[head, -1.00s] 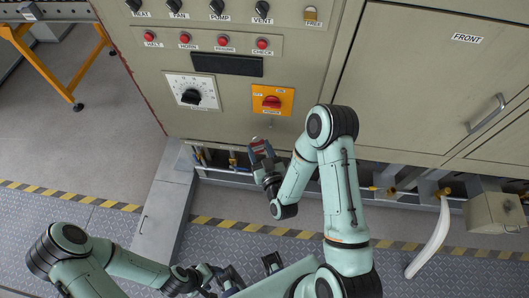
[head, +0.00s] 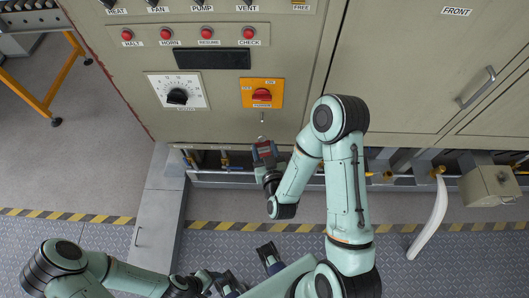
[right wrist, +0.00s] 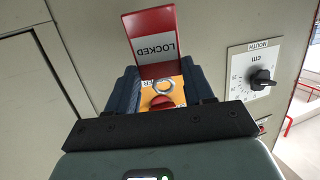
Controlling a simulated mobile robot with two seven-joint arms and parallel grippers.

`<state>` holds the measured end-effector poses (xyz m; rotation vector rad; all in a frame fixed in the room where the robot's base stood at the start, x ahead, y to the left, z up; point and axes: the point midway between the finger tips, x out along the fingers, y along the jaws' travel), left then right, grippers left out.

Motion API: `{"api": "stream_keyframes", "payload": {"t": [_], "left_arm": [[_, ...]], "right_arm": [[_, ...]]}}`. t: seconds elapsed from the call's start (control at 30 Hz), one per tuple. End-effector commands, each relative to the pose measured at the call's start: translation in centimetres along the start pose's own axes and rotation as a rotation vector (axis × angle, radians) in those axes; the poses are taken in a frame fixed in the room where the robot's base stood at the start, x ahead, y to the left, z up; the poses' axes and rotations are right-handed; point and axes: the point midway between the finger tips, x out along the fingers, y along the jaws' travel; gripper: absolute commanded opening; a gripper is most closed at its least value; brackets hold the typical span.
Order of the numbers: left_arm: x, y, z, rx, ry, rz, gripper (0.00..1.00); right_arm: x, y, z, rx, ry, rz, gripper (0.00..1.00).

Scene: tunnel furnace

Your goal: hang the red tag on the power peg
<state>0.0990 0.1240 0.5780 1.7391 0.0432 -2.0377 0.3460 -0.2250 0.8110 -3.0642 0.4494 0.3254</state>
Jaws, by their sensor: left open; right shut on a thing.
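The red tag (right wrist: 150,25), lettered LOCKED upside down in the right wrist view, has a metal ring (right wrist: 163,87) at one end. My right gripper (head: 264,149) is shut on the tag, just below the power switch in the head view. The power switch is a red knob on an orange plate (head: 262,93); the plate also shows behind the ring in the right wrist view. A small peg (head: 262,121) seems to stand under the switch, close above the tag. Whether the ring touches it cannot be told. My left gripper (head: 248,268) is open and empty, low in the head view.
The panel carries a black dial (head: 177,96), a dark display (head: 212,59) and a row of red buttons (head: 207,33). Pipes and brass valves (head: 388,175) run under the cabinet. A grey box (head: 490,186) stands at the right. Floor is free in front.

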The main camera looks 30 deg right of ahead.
Motion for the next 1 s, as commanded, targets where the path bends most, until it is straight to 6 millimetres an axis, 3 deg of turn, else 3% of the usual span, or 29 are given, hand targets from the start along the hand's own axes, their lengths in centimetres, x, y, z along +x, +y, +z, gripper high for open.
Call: {"api": "stream_keyframes", "payload": {"t": [0.87,1.0], "left_arm": [[4.8,-1.8,0.2,-0.005,-0.011,-0.004,0.63],[4.1,-1.6,0.3,-0.005,-0.012,-0.004,0.63]], "right_arm": [[1.2,0.1,-0.6,0.002,0.008,-0.005,0.23],[2.0,0.4,-0.9,0.003,0.005,-0.004,0.23]]}}
